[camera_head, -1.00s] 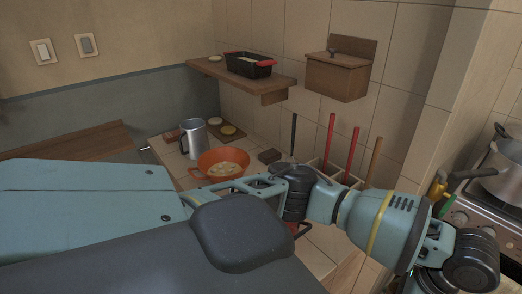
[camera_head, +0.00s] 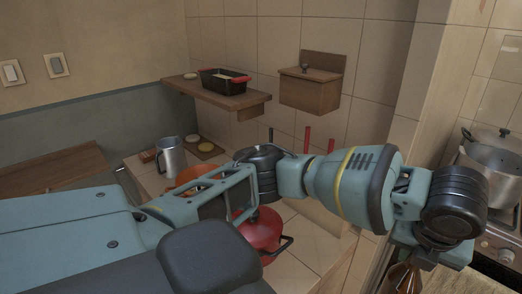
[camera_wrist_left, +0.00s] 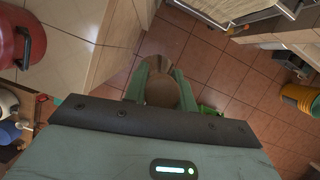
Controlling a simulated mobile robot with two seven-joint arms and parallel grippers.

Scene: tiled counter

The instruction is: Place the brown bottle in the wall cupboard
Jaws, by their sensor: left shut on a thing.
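In the left wrist view my left gripper (camera_wrist_left: 162,72) is shut on a rounded brown thing, the brown bottle (camera_wrist_left: 162,92), seen end-on between the green fingers. Tiled floor shows beyond it. In the head view my left arm reaches across to the lower right, and its wrist hangs in front of the stove. The gripper and bottle are hard to make out there at the bottom edge. A small wooden lidded box (camera_head: 309,92) hangs on the tiled wall; I cannot tell whether it is the wall cupboard. My right gripper is not in view.
A wall shelf (camera_head: 220,97) holds a black baking dish (camera_head: 224,83). On the counter are a metal jug (camera_head: 171,158), an orange bowl (camera_head: 197,175) and a red pot (camera_head: 262,232), partly behind my arm. A steel pot (camera_head: 492,152) stands on the stove at right.

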